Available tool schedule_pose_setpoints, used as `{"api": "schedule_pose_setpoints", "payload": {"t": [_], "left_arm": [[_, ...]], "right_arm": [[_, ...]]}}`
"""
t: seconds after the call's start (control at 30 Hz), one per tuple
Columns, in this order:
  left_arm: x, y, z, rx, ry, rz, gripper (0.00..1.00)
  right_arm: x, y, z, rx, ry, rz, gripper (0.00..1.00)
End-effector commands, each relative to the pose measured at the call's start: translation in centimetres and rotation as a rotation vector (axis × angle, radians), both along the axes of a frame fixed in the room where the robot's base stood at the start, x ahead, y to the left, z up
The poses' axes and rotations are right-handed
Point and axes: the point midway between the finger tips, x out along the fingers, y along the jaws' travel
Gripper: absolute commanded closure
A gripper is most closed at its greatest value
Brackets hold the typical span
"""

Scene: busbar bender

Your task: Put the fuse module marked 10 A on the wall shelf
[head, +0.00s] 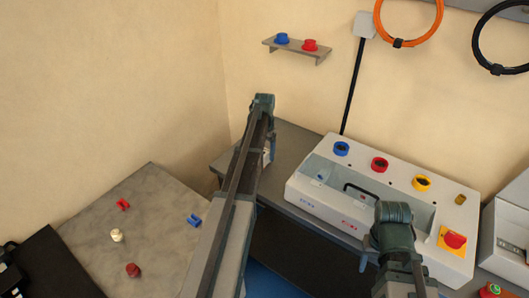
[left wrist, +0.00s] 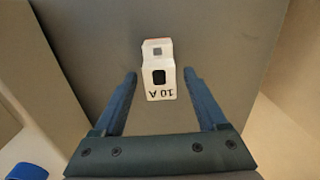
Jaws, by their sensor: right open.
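The white fuse module marked 10 A (left wrist: 160,85) stands on a grey surface in the left wrist view, its label upside down in that picture. My left gripper (left wrist: 160,75) is open, with one finger on each side of the module and visible gaps to both. In the head view the left arm reaches to the back counter, and its fingers are mostly hidden behind the arm. The wall shelf (head: 296,51) is on the back wall and bears a blue and a red round piece. My right gripper (head: 365,262) is open at the front of the grey-white machine, partly hidden by its own wrist.
The machine (head: 322,213) with blue, red and yellow rings stands on the back counter (head: 292,134), right of the left arm. A grey table (head: 150,195) at left holds red, blue and white small parts. A black cable (head: 353,88) runs down the wall right of the shelf.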

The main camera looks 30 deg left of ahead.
Motion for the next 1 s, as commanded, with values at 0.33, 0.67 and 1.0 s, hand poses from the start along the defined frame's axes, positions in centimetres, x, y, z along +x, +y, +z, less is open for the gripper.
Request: {"api": "schedule_pose_setpoints", "payload": {"t": [0.33,0.67,1.0], "left_arm": [[0.0,0.0,0.5,0.000,0.000,0.000,0.25],[0.0,0.0,3.9,0.000,0.000,0.000,0.25],[0.0,0.0,9.0,0.000,0.000,0.000,0.25]], "right_arm": [[0.0,0.0,0.5,0.000,0.000,0.000,0.50],[0.0,0.0,3.9,0.000,0.000,0.000,0.50],[0.0,0.0,9.0,0.000,0.000,0.001,0.50]]}}
